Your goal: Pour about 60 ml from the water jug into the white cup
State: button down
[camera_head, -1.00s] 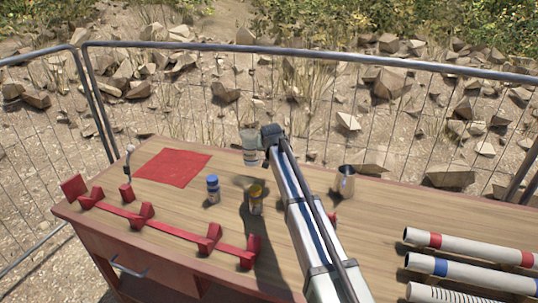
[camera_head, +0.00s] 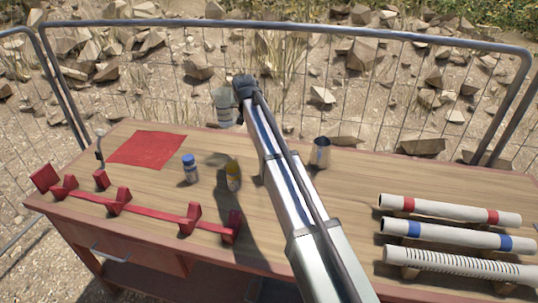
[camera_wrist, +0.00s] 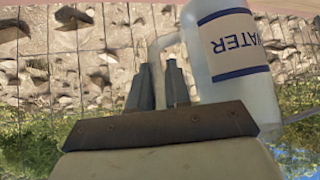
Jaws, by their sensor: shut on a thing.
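The label and the ground both look upside down there, so the jug seems about upright. In the head view the jug (camera_head: 224,106) hangs beyond the table's back edge, left of my gripper (camera_head: 242,88). The water level is not clear. I cannot make out a white cup; my arm covers part of the table.
A red mat (camera_head: 146,150) and red rack (camera_head: 150,210) are left; several tubes (camera_head: 455,234) lie right. A wire fence (camera_head: 390,100) stands behind.

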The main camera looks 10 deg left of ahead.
jog(key=s+d+m+h, duration=0.1)
jog(key=s+d, duration=0.3)
jog(key=d, duration=0.8)
jog(key=s+d+m, duration=0.1)
jog(key=s+d, duration=0.4)
jog(key=d, duration=0.6)
jog(key=s+d+m+h, duration=0.1)
jog(key=s+d, duration=0.3)
jog(key=d, duration=0.8)
jog(key=shift+w+a+f, duration=0.1)
jog(key=shift+a+f, duration=0.05)
jog(key=shift+f, duration=3.3)
jog(key=shift+a+f, duration=0.1)
jog(key=shift+f, duration=3.3)
jog(key=shift+r, duration=0.1)
jog(key=a+r+n+h+p, duration=0.1)
jog(key=a+r+n+h, duration=0.3)
jog(key=a+r+h, duration=0.2)
jog(key=shift+w+a+r+h+p, duration=0.3)
jog(key=shift+r+h+p, duration=0.1)
jog(key=shift+r+h, duration=0.85)
jog(key=shift+a+r+n+h+p, duration=0.5)
jog(key=shift+r+h+p, duration=0.15)
jog(key=shift+r, duration=0.2)
